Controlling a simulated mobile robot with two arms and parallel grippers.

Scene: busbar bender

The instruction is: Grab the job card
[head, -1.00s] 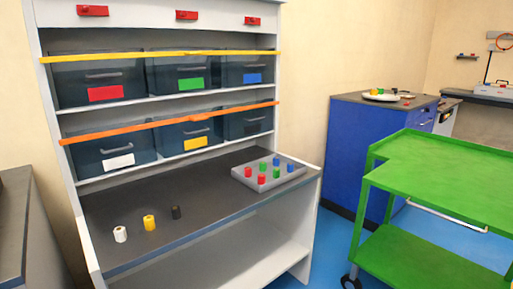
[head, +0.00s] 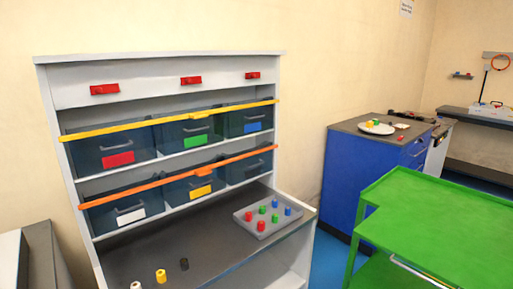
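Nothing in the head view can be clearly identified as the job card. Neither of my grippers is in view.
A shelf unit (head: 170,64) with labelled dark bins stands at left. Its worktop holds a grey tray (head: 240,215) of coloured pegs and three loose cylinders. A blue cabinet (head: 365,180) and a green cart (head: 440,215) stand at right. Blue floor (head: 325,250) shows between them.

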